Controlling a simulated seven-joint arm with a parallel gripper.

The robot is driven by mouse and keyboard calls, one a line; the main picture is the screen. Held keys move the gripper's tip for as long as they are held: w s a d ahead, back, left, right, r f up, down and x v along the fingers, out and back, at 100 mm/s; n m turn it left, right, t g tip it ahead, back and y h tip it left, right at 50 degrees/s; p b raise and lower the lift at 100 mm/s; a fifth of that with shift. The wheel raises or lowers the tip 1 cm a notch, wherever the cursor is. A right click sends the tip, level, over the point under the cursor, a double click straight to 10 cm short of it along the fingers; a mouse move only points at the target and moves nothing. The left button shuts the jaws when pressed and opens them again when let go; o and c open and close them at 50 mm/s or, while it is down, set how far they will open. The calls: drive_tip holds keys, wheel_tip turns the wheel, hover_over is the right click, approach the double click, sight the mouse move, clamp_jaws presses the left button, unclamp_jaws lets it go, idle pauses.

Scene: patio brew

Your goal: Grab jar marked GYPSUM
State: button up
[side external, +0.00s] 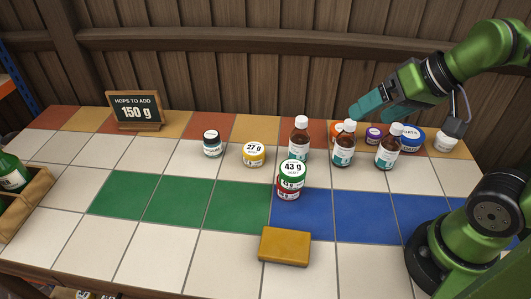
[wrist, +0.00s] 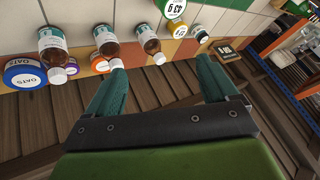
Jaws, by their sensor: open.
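No label reading GYPSUM is legible in either view. A blue jar marked OATS (side external: 411,145) stands at the right and shows in the wrist view (wrist: 25,75). My gripper (side external: 372,113) is open and empty, above the back right of the table. In the wrist view its teal fingers (wrist: 160,64) are spread apart with nothing between them.
Brown bottles (side external: 299,150) (side external: 343,158) (side external: 388,160) stand near the jars, partly hiding an orange jar (side external: 335,131). A small purple jar (side external: 373,133) is behind. A yellow block (side external: 285,247) lies in front. A sign (side external: 135,112) reads 150 g. The green tiles are clear.

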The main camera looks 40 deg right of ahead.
drive_tip(key=n+g+h, duration=0.2)
drive_tip(key=n+g, duration=0.1)
approach(212, 135)
drive_tip(key=x, duration=0.4)
drive_tip(key=s+x, duration=0.1)
drive_tip(key=x, duration=0.1)
drive_tip(key=shift+w+a+f, duration=0.15)
drive_tip(key=shift+f, duration=0.25)
drive_tip(key=shift+w+x, duration=0.2)
drive_tip(key=shift+x, duration=1.15)
drive_tip(key=shift+w+x, duration=0.15)
drive_tip(key=shift+x, duration=1.2)
drive_tip(key=shift+r, duration=0.2)
drive_tip(key=shift+c, duration=0.4)
